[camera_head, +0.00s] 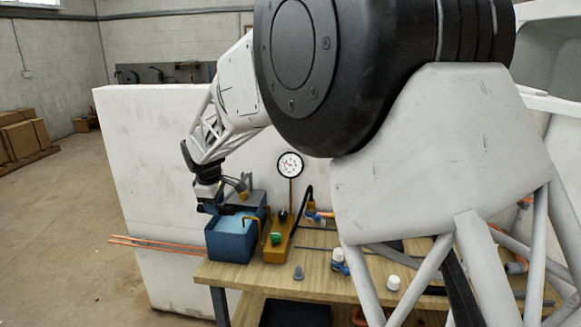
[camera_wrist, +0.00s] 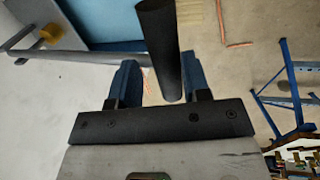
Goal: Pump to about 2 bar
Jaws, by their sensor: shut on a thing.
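The test pump has a blue tank (camera_head: 229,244) with light blue water and an orange-yellow body (camera_head: 279,247) with a green knob (camera_head: 276,238). A round white gauge (camera_head: 290,165) stands above it on a thin stem; its needle is too small to read. My gripper (camera_head: 207,200) is at the tank's upper left. In the wrist view my gripper (camera_wrist: 163,80) has its blue fingers on either side of a black round handle (camera_wrist: 165,45), shut on it. The handle's join to the pump is hidden in the head view.
The pump stands on a wooden bench (camera_head: 300,282). A grey plug (camera_head: 298,272), a white cap (camera_head: 393,283) and valves lie to its right. Copper pipes (camera_head: 155,244) stick out to the left. A white wall panel (camera_head: 150,170) stands behind. My arm hides much of the right side.

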